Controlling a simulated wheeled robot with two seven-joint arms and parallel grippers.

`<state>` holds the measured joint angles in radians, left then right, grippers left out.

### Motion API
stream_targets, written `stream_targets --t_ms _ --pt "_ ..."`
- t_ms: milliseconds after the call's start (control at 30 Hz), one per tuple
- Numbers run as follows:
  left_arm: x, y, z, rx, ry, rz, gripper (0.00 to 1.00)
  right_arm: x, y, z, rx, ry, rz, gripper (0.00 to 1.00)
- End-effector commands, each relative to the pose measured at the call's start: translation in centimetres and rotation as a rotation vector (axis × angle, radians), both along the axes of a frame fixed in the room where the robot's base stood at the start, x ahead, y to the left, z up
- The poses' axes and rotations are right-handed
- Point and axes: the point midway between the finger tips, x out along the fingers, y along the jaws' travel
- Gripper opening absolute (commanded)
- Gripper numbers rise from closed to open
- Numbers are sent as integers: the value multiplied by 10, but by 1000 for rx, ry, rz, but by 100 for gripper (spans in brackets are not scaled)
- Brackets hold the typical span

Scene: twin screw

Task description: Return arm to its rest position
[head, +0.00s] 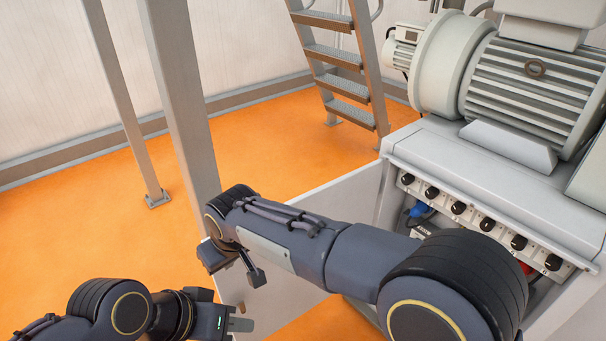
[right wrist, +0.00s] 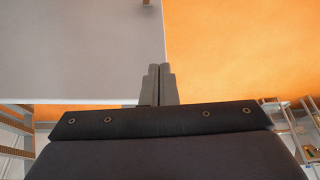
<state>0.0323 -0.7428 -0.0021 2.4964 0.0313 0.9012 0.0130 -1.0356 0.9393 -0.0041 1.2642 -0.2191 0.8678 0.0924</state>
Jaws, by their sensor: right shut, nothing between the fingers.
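My right arm (head: 290,240) reaches across the head view from the lower right to the middle, in front of a white panel (head: 335,195). In the right wrist view my right gripper (right wrist: 160,72) has its two grey fingers pressed together with nothing between them. Beyond them are a grey-white surface and the orange floor. In the head view my left gripper (head: 240,322) is at the bottom left, pointing right. Its fingers are seen edge-on, so their opening is unclear, and I see no object held.
A grey machine with a large motor (head: 530,80) stands at the right. Its front has a row of black knobs (head: 458,208), and a blue connector (head: 418,210) shows below. A step ladder (head: 340,57) stands behind. A grey post (head: 180,90) rises at left. Orange floor (head: 75,225) is open at left.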

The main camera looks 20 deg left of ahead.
Motion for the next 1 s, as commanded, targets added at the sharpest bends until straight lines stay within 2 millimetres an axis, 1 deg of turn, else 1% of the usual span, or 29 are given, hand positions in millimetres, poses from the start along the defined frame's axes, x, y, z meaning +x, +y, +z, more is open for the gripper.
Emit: stream_targets --t_ms 67,167,267,300,367,400,467,500,533,567,600,667,700,767,800,867,900,1000 --pt "0 0 1 0 0 0 36 1 -2 2 2 1 -4 0" --pt "0 0 5 0 0 0 36 11 -19 17 15 8 -33 0" --pt "0 0 13 0 0 0 36 30 -60 46 44 26 -102 0" --pt "0 0 17 0 0 0 36 38 -83 61 60 35 -138 0" --pt "0 0 23 0 0 0 36 48 -122 82 85 53 -202 0" --pt "0 0 28 0 0 0 36 52 -151 94 102 64 -245 0" --pt "0 0 34 0 0 0 36 56 -194 112 129 78 -313 0" --pt "0 0 39 0 0 0 36 55 -223 122 147 89 -360 0" --pt "0 0 42 0 0 0 36 54 -245 129 161 94 -396 0" --pt "0 0 45 0 0 0 36 51 -266 136 174 100 -431 0" --pt "0 0 50 0 0 0 36 45 -293 143 193 107 -479 0" --pt "0 0 56 0 0 0 36 33 -332 151 218 116 -549 0" --pt "0 0 61 0 0 0 36 23 -356 156 237 120 -597 0" --pt "0 0 67 0 0 0 36 5 -388 160 262 127 -668 0" --pt "0 0 72 0 0 0 36 -8 -407 162 278 128 -716 0" --pt "0 0 78 0 0 0 36 -30 -432 162 305 130 -788 0" --pt "0 0 82 0 0 0 36 -45 -446 161 319 130 -832 0" --pt "0 0 91 0 0 0 36 -80 -470 155 353 127 -937 0"
